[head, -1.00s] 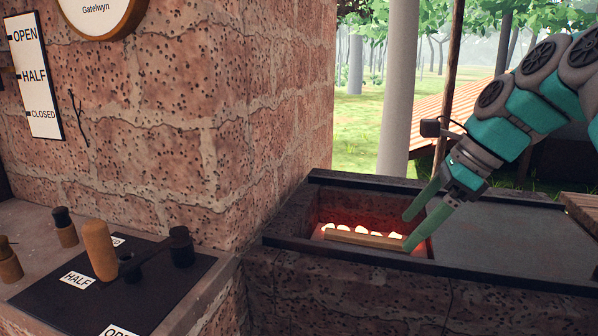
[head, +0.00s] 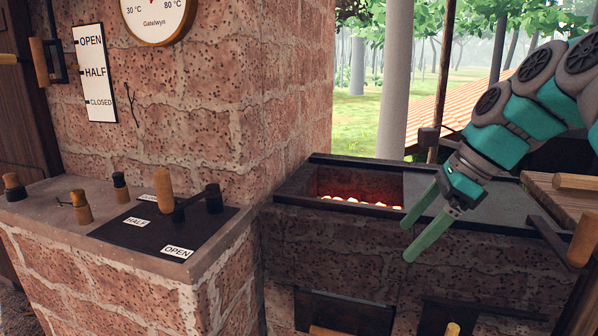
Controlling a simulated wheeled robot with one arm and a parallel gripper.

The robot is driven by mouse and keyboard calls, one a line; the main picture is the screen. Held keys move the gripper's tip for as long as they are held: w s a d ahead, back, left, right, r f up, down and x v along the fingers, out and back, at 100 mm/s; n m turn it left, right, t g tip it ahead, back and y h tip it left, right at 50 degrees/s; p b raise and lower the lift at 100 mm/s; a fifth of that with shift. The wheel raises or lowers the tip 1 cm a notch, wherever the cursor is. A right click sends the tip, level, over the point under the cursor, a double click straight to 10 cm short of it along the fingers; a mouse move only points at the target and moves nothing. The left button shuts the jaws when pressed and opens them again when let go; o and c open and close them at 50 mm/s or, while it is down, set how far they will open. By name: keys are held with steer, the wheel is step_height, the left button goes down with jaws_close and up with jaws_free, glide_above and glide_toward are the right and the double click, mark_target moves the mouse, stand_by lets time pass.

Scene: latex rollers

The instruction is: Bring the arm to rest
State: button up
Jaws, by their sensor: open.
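My gripper (head: 408,240) hangs from the arm at the right of the head view. Its two green fingers are apart with nothing between them. In the picture it overlaps the front edge of the brick firebox, just right of the opening (head: 352,186) with glowing embers. The arm is bent and reaches in from the upper right. I cannot tell the exact gap between the fingertips and the brick front.
A dark plate with a wooden-handled lever (head: 165,190) and HALF and OPEN labels lies on the left ledge (head: 50,203), beside several small wooden-and-black pegs. A gauge (head: 157,15) and a label board (head: 95,72) are on the brick wall. A wooden table (head: 560,200) stands at right.

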steer(key=s+a+f+n+g+h, duration=0.2)
steer(key=s+a+f+n, duration=0.4)
steer(key=s+f+n, duration=0.5)
steer(key=s+d+f+n+g+h, duration=0.1)
steer(key=s+d+f+n+h, duration=0.1)
steer(key=s+f+n, duration=0.7)
steer(key=s+f+h, duration=0.1)
steer(key=s+f, duration=0.3)
steer(key=s, duration=0.1)
steer(key=shift+d+f+n+h, duration=0.15)
steer(key=shift+f+n+h, duration=0.15)
steer(key=shift+n, duration=0.1)
